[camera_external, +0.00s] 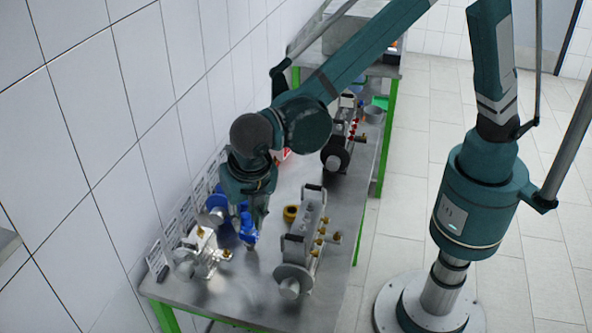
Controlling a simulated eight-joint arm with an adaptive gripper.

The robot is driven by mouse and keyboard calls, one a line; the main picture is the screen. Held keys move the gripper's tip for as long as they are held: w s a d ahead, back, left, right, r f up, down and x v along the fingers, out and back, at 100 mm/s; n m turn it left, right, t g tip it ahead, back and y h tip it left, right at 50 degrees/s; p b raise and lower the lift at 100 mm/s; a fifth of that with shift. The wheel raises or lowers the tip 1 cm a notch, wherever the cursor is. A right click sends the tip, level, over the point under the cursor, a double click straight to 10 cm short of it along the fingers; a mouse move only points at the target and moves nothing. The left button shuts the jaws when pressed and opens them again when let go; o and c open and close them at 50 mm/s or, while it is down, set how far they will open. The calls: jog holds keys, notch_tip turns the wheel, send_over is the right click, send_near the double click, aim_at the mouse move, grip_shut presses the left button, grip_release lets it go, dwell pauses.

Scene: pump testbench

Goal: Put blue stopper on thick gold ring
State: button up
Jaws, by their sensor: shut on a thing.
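My gripper (249,216) points down over the metal table, left of its middle. It is shut on a blue piece, which I take to be the blue stopper (247,231). The fingers partly hide the stopper, and I cannot tell whether its lower end touches the table. A thick gold ring (290,213) sits to the right of the gripper, beside the middle pump. The stopper and the ring are apart.
The middle pump (306,238), with a handle and gold fittings, stands to the right. Another pump (337,152) with red parts is farther back. The tiled wall borders the table's left side.

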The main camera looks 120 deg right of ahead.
jog(key=s+d, duration=0.8)
jog(key=s, duration=0.1)
jog(key=p, duration=0.1)
send_over(290, 208)
jog(key=a, duration=0.1)
jog(key=shift+a+f, duration=0.1)
jog(key=shift+f, duration=2.5)
jog(key=shift+f, duration=2.95)
jog(key=shift+f, duration=2.05)
jog(key=shift+f+b, duration=0.15)
jog(key=shift+b, duration=0.25)
